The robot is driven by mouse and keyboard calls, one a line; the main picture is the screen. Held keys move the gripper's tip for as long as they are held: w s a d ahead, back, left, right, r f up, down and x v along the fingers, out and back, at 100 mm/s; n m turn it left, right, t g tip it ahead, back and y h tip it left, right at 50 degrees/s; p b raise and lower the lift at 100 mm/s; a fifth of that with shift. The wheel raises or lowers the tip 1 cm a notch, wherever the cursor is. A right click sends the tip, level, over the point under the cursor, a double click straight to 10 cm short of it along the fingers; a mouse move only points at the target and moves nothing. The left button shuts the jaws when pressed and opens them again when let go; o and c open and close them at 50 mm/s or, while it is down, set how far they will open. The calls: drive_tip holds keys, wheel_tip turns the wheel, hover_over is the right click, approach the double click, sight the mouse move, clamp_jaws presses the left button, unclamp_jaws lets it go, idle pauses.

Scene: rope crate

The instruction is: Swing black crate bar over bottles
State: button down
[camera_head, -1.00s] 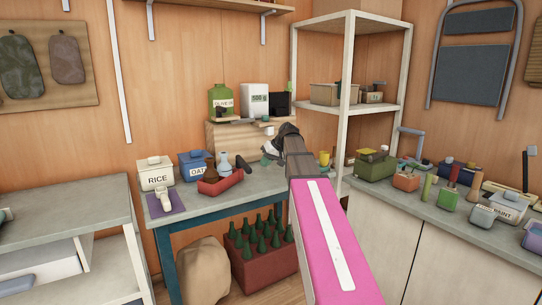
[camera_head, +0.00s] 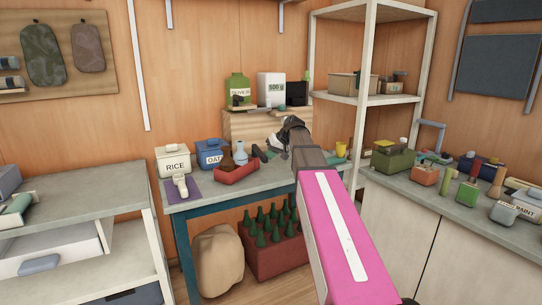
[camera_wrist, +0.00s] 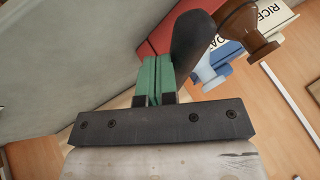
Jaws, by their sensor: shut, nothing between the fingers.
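A small red crate (camera_head: 237,174) stands on the workbench, with a brown bottle (camera_head: 227,160) and a light blue bottle (camera_head: 240,153) in it. The black bar (camera_head: 259,153) sticks out at the crate's right end, away from the bottles. In the wrist view the bar (camera_wrist: 194,42) rises close to the right of my gripper (camera_wrist: 160,65), whose green fingers are together and empty. I cannot tell whether they touch the bar. The red crate (camera_wrist: 160,38) shows behind it. In the head view my gripper (camera_head: 279,142) is right of the bar; its fingertips are hard to make out.
A rice box (camera_head: 173,160) and a blue oats box (camera_head: 209,153) stand left of the crate. A wooden riser (camera_head: 265,125) with containers is behind. A larger crate (camera_head: 275,264) of green bottles sits under the bench (camera_head: 200,200). A shelf post (camera_head: 360,120) stands to the right.

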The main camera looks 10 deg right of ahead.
drive_tip(key=a+m+t+h, duration=0.2)
drive_tip(key=a+m, duration=0.5)
drive_tip(key=a, duration=0.5)
drive_tip(key=shift+w+a+t+h, duration=0.35)
drive_tip(key=shift+w+t+h, duration=0.1)
drive_tip(key=shift+h, duration=0.25)
drive_tip(key=shift+a, duration=0.1)
